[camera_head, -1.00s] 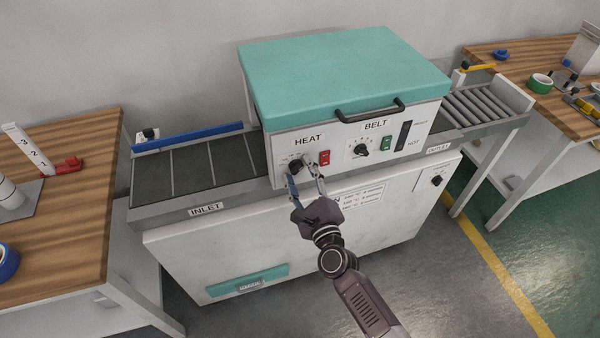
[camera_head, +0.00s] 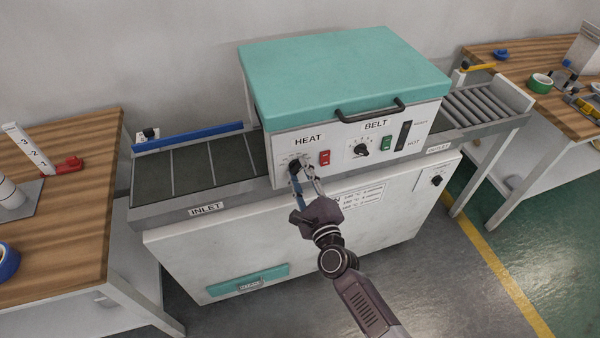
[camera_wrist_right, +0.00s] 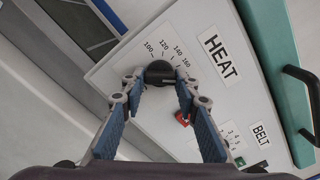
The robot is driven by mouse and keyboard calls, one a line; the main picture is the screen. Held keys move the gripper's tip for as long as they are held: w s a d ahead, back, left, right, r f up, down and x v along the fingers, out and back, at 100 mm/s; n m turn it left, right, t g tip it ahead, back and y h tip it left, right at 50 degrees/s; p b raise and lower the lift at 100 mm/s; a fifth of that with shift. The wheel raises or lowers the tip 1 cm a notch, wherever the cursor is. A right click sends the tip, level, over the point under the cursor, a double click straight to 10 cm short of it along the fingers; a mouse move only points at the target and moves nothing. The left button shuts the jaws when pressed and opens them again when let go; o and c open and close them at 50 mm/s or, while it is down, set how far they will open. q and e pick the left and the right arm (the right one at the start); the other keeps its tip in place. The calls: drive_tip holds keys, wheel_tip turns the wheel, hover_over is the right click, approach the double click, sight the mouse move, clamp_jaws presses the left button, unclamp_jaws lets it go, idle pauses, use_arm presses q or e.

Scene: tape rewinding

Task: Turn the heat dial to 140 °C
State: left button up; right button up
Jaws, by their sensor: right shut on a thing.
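The black heat dial (camera_head: 295,166) sits under the HEAT label on the front panel of the teal-lidded machine. It also shows in the right wrist view (camera_wrist_right: 159,74), with a scale of 100, 120, 140 and 160 printed around it. My right gripper (camera_head: 301,174) is shut on the dial, one fingertip on each side, as the wrist view shows (camera_wrist_right: 159,82). The dial's pointer mark is too dark and small to read. My left gripper is not in view.
A red switch (camera_head: 324,157) is just right of the dial. The belt dial (camera_head: 361,150) and a green switch (camera_head: 387,145) are farther right. The lid's black handle (camera_head: 370,112) juts out above. Wooden tables (camera_head: 75,180) stand on both sides.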

drive_tip(key=n+p, duration=0.1)
drive_tip(key=n, duration=0.4)
drive_tip(key=shift+r+n, duration=0.1)
drive_tip(key=shift+n, duration=0.3)
drive_tip(key=n, duration=0.5)
drive_tip(key=shift+p, duration=0.4)
drive_tip(key=o, duration=1.1)
drive_tip(key=shift+o, duration=0.2)
drive_tip(key=shift+d, duration=0.1)
drive_tip(key=v, duration=1.2)
